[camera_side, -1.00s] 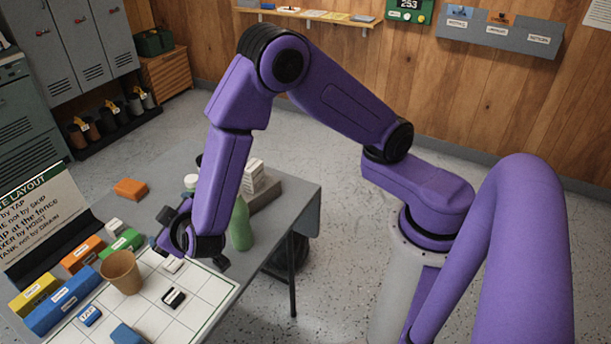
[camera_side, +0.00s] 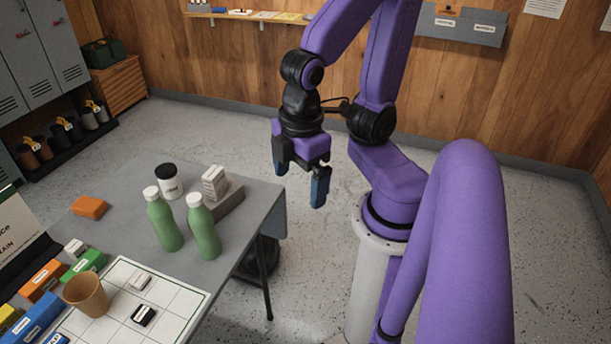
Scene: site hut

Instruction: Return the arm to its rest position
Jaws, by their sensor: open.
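My gripper (camera_side: 300,180) hangs in the air to the right of the table (camera_side: 232,262), pointing down. Its two fingers are apart, with nothing between them. My purple arm is folded back above its grey pedestal. The gripper is clear of the table and of everything on it.
Bare floor lies around my gripper.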

